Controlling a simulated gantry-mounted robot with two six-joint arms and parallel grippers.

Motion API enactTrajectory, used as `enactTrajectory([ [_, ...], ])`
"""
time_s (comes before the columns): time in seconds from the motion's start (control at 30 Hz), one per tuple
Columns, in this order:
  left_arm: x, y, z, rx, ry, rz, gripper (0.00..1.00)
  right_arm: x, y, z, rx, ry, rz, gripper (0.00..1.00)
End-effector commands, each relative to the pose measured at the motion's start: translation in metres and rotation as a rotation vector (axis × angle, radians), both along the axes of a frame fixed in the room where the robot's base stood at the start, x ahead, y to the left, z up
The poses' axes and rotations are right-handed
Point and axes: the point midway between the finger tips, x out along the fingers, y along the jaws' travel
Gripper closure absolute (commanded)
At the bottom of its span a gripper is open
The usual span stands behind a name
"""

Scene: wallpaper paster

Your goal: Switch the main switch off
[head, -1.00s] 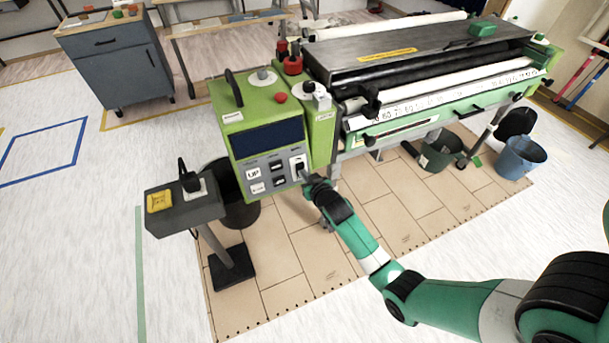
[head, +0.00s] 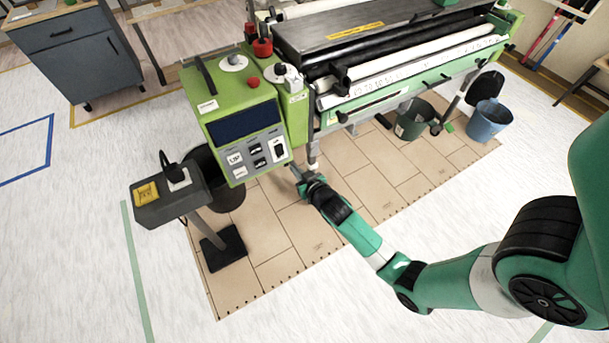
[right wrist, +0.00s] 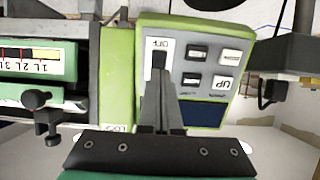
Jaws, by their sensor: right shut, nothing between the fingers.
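The green control box (head: 240,115) of the wallpaper paster carries a grey panel with a dark display. The main switch (head: 279,147), a black switch on a white plate, is at the panel's right side in the head view. In the right wrist view the switch (right wrist: 159,59) has an upside-down "OFF" label beside it; I cannot tell its position. My right gripper (head: 297,172) is shut and empty, below and to the right of the switch in the head view. In the right wrist view its fingertips (right wrist: 161,82) overlap the switch's near end; contact is unclear. My left gripper is not in view.
A grey stand (head: 170,205) with a yellow plate and black plug stands left of the box. The machine's rollers (head: 400,60) extend to the right. A dark green bucket (head: 413,120) and a blue bucket (head: 488,120) sit below. Open floor lies in front.

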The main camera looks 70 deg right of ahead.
Motion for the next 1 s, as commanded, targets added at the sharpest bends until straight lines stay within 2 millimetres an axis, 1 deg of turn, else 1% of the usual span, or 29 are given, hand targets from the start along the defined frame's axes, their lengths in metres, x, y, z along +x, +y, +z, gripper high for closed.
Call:
enactTrajectory([
  [0.03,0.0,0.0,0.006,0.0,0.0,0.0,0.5,-0.009,0.008,0.004,0.0,0.002,0.002,1.0],
  [0.1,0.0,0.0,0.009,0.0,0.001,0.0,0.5,-0.02,0.017,0.006,0.0,0.002,0.002,1.0],
  [0.2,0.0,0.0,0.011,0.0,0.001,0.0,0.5,-0.03,0.025,0.008,0.0,0.0,0.001,1.0],
  [0.3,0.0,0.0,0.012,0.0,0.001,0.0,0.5,-0.036,0.03,0.009,-0.001,-0.001,0.0,1.0],
  [0.9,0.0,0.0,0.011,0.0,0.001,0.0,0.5,-0.038,0.031,0.009,0.0,0.0,-0.001,1.0],
  [1.0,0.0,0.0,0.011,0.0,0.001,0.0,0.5,-0.034,0.036,0.01,-0.002,-0.003,0.013,1.0],
])
